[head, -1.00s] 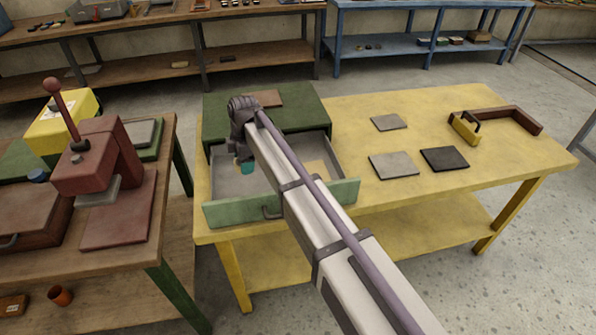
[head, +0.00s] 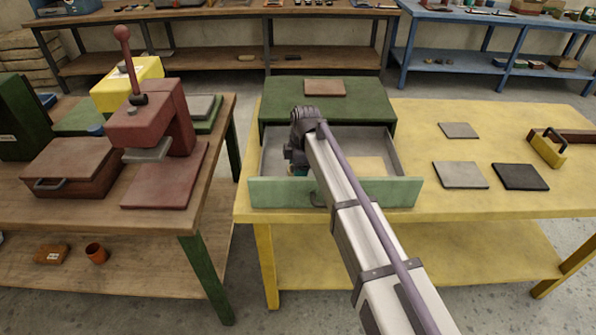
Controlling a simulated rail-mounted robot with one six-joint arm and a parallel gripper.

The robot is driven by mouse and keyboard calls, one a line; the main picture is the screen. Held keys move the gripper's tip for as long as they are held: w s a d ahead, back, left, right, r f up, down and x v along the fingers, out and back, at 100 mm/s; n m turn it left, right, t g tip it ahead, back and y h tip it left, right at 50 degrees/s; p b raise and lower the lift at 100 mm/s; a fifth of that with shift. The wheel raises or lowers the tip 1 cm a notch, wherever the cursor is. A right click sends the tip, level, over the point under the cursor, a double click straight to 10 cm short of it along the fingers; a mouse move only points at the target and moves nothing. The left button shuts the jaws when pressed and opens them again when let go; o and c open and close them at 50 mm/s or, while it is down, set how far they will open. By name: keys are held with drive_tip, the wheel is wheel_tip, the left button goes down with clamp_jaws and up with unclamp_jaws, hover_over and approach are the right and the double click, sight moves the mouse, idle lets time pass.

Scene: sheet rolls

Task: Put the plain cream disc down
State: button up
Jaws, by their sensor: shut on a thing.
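My gripper (head: 297,168) is over the open pale green drawer (head: 392,193) of the green cabinet (head: 275,97), at the end of my arm. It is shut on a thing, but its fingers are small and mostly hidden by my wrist. I cannot make out the plain cream disc; my wrist and the drawer front hide what is at the fingertips. A flat cream-tan piece (head: 367,164) lies in the drawer, to the right of my gripper.
The yellow table (head: 440,118) carries the cabinet, grey plates (head: 460,175), a black plate (head: 520,177) and a yellow-handled tool (head: 546,148). A brown plate (head: 325,87) lies on the cabinet. A red press (head: 150,120) stands on the wooden bench at left.

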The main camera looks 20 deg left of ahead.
drive_tip(key=shift+f, duration=0.25)
drive_tip(key=o, duration=1)
drive_tip(key=shift+r, duration=0.15)
drive_tip(key=r+p, duration=0.4)
drive_tip(key=d+r+p, duration=0.1)
drive_tip(key=r+p, duration=0.7)
drive_tip(key=shift+w+d+r, duration=0.15)
drive_tip(key=shift+w, duration=0.2)
